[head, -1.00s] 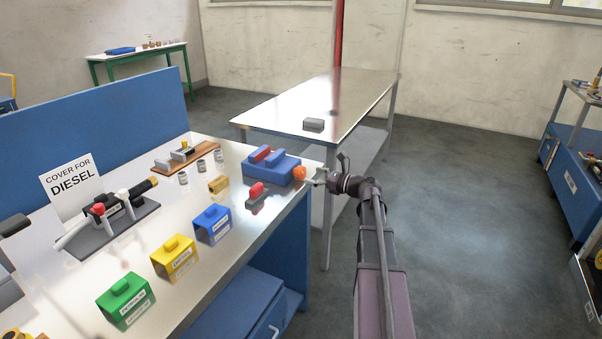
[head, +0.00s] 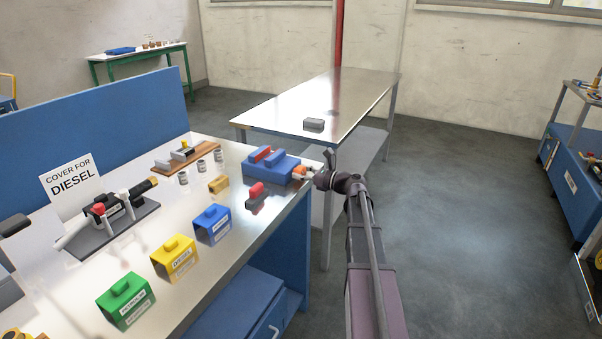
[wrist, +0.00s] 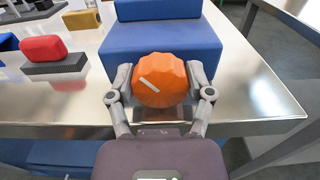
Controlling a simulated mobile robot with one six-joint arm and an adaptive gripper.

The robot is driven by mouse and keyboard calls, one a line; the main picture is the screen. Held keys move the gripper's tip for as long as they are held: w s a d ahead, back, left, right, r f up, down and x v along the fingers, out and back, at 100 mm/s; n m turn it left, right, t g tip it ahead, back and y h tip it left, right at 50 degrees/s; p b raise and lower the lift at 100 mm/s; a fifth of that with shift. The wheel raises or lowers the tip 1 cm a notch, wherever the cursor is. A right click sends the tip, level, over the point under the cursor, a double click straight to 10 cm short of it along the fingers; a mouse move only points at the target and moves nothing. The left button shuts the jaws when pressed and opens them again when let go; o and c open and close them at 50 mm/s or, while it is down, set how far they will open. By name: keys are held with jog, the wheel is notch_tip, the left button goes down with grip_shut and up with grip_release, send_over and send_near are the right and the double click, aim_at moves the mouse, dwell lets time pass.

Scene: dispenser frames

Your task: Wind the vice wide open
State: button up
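The vice (head: 262,167) is a blue block with a red piece on top, at the far right corner of the workbench in the head view. Its orange knob (head: 298,172) faces my arm. In the wrist view the faceted orange knob (wrist: 160,80), with a white line mark, sits in front of the vice's blue body (wrist: 165,38). My gripper (wrist: 160,85) has one finger on each side of the knob, very close to it. I cannot tell whether the fingers press on it. The jaw gap is not clear from here.
A red-topped dark block (head: 256,197) lies close to the vice. Blue (head: 212,225), yellow (head: 174,258) and green (head: 126,300) boxes line the front of the bench. A steel table (head: 300,105) stands behind. Open floor (head: 450,230) lies to the right.

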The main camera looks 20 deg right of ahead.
jog(key=shift+c, duration=1.1)
jog(key=shift+n, duration=0.3)
jog(key=shift+a+n, duration=0.15)
jog(key=shift+n, duration=2.45)
jog(key=o, duration=1.1)
jog(key=shift+o, duration=0.2)
jog(key=shift+s, duration=0.1)
